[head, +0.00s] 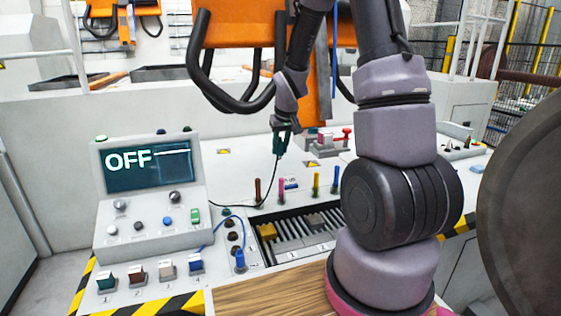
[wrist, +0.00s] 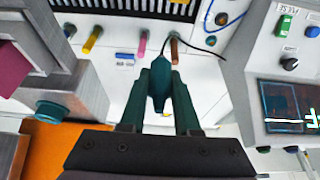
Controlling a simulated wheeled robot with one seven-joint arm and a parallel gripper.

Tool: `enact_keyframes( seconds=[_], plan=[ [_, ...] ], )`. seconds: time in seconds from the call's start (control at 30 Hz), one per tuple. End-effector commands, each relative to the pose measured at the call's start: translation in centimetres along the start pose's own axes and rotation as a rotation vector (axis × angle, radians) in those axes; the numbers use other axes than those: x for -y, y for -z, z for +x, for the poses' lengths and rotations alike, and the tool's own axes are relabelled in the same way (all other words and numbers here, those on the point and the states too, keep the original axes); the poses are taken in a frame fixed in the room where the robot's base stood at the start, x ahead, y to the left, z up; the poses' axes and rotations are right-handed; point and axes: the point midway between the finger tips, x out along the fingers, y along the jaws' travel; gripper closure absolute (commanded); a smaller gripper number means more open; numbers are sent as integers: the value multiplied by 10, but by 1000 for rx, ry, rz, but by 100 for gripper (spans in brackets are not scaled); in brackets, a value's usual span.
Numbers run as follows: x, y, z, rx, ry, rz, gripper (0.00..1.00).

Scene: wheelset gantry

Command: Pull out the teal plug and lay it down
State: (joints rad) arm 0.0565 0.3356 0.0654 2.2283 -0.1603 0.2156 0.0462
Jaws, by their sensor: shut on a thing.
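My gripper (head: 285,142) is shut on the teal plug (wrist: 160,84), which sits between its two fingers in the wrist view. The plug is up in the air above the white console, clear of any socket. Its thin dark cable (head: 276,172) hangs down from the gripper and curves left across the console top toward the dark sockets (head: 231,224). In the head view the plug is mostly hidden by the fingers.
A blue plug (head: 240,258) with a blue cable stands by the sockets. A control box with an OFF display (head: 148,168) is at left. Several coloured pegs stand behind a slotted tray (head: 298,233). A wooden board (head: 270,293) lies at the front. An orange frame (head: 240,25) rises behind.

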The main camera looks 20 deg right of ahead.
Motion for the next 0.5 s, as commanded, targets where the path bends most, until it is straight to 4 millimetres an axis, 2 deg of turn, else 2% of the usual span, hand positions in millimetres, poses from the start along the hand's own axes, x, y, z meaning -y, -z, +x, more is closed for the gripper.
enact_keyframes(
  seconds=[0.07, 0.5],
  plan=[
    [-1, 6, -10, 0, -2, -1, 100],
    [9, -22, 52, 196, 75, -243, 100]
  ],
)
